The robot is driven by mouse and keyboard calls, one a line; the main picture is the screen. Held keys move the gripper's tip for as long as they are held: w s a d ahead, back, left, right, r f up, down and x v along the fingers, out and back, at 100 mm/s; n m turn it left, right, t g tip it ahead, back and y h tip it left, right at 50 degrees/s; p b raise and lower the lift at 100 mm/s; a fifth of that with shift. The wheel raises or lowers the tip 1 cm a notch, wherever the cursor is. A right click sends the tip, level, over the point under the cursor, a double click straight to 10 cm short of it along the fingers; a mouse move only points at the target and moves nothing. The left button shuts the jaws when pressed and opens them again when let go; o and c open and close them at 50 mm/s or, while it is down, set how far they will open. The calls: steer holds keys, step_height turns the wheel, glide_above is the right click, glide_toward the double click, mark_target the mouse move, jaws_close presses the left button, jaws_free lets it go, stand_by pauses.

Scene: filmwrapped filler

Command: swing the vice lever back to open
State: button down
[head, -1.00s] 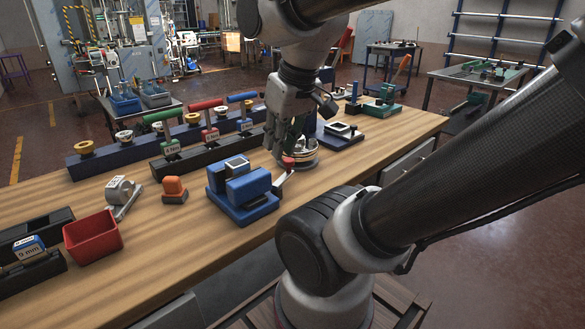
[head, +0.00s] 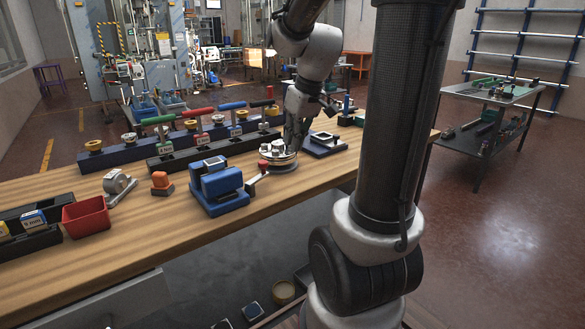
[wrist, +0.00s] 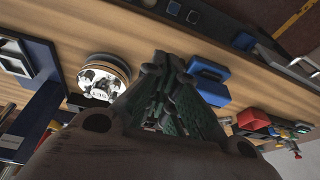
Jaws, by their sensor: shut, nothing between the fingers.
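The blue vice (head: 220,192) sits near the front edge of the wooden bench in the head view. Its lever, with a red knob (head: 263,166), sticks out on the vice's right side, angled up and away. My gripper (head: 289,150) is shut and empty, pointing down just right of and beyond the knob, in front of the round turntable-like disc. In the wrist view my closed fingers (wrist: 158,95) lie between the disc (wrist: 104,76) and the blue vice (wrist: 208,82). The lever cannot be made out there; the fingers may hide it.
The round disc (head: 277,157) with metal parts stands close by my gripper. Racks with coloured-handled tools (head: 215,146) run behind. An orange-topped block (head: 161,181), a grey clamp-like tool (head: 118,183) and a red bin (head: 87,217) are left of the vice. Bare bench lies in front.

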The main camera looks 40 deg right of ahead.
steer(key=shift+w+r+n+t, duration=0.2)
steer(key=shift+n+t, duration=0.1)
steer(key=shift+n, duration=0.4)
steer(key=shift+f, duration=0.1)
steer(key=x, duration=0.3)
steer(key=w+x, duration=0.1)
steer(key=x, duration=0.3)
steer(key=w+r+x, duration=0.1)
steer(key=x, duration=0.3)
steer(key=shift+w+a+f, duration=0.2)
steer(key=shift+w+a, duration=0.05)
steer(key=shift+w, duration=0.05)
steer(key=shift+w+a, duration=0.1)
steer(key=shift+w, duration=0.35)
